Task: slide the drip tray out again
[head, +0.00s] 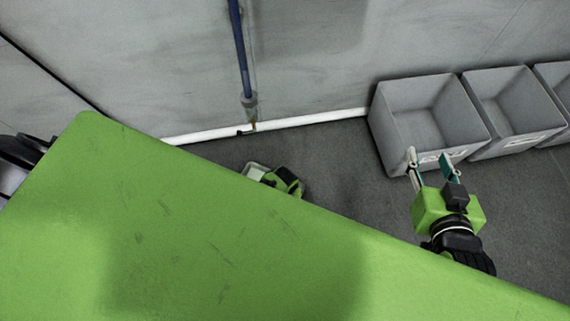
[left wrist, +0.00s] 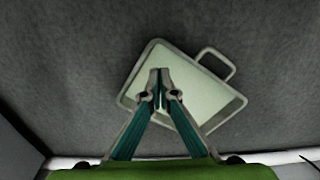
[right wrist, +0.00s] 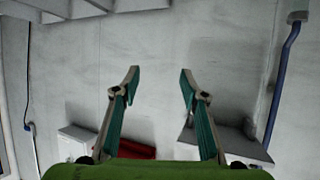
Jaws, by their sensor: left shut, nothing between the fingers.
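The drip tray is a pale, shallow, square tray with a raised rim (left wrist: 236,108). It lies on the dark floor, turned at an angle in the left wrist view, with its loop handle (left wrist: 233,66) at upper right. A pale corner of the tray (head: 252,170) shows in the head view below the pipe. My left gripper (left wrist: 159,78) is shut and empty over the tray, left of the handle; whether it touches is unclear. In the head view its fingertips are hidden. My right gripper (head: 430,157) is open and empty in front of the grey bins.
A blue pipe (head: 240,50) comes down the grey wall to a brass-coloured end above the floor, near the tray. Grey open bins (head: 395,125) stand along the wall at right. Dark floor (head: 335,160) is clear between the tray and the bins.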

